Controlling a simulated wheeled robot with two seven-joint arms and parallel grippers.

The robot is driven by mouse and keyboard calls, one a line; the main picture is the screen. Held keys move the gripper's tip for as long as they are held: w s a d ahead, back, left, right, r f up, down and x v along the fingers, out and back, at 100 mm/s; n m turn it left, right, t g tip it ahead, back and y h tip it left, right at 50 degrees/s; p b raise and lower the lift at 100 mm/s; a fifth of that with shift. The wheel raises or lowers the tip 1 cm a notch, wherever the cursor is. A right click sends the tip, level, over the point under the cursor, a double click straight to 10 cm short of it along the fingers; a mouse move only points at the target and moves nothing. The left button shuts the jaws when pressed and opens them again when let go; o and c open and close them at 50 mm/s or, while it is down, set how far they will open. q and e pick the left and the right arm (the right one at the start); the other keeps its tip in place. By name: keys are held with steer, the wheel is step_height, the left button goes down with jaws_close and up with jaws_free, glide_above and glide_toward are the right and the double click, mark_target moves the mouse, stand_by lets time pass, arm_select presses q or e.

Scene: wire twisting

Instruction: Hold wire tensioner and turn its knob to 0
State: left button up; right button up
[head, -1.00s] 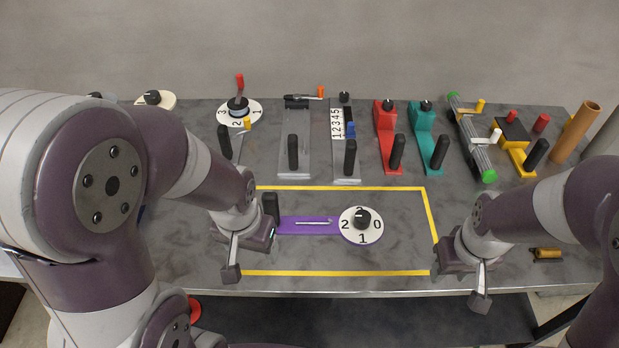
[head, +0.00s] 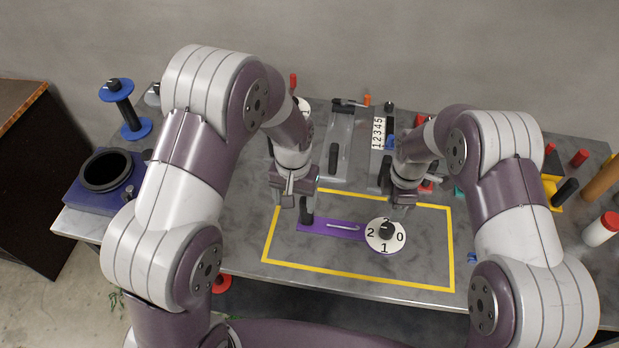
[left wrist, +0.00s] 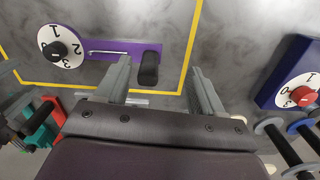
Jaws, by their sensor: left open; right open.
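The wire tensioner is a purple bar (head: 330,228) lying inside a yellow outline. Its black upright handle (head: 307,211) is at the left end. At the right end is a white numbered dial (head: 386,248) with a black knob (head: 386,231); the knob's exact setting is too small to read. My left gripper (head: 293,199) is open and empty, close to the handle. In the left wrist view, the handle (left wrist: 149,69) shows between the open fingers (left wrist: 160,72), apparently beyond them. My right gripper (head: 398,194) is open and empty, behind and above the dial.
Several tools with handles stand along the table's back, partly hidden by my arms. A blue box with a black ring (head: 107,172) and a blue spool (head: 124,105) are at left. A white bottle with red cap (head: 601,229) is at right. The outlined area is otherwise clear.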

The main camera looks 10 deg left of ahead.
arm_select(q)
steer(key=shift+n+t, duration=0.3)
steer(key=shift+n, duration=0.1)
steer(key=w, duration=0.1)
steer(key=w+d, duration=0.1)
steer(key=w, duration=0.3)
steer(key=shift+w+d+r, duration=0.1)
steer(key=shift+d, duration=0.3)
step_height(320, 180, down, 12)
steer(key=shift+a+f, duration=0.1)
steer(key=shift+f, duration=0.1)
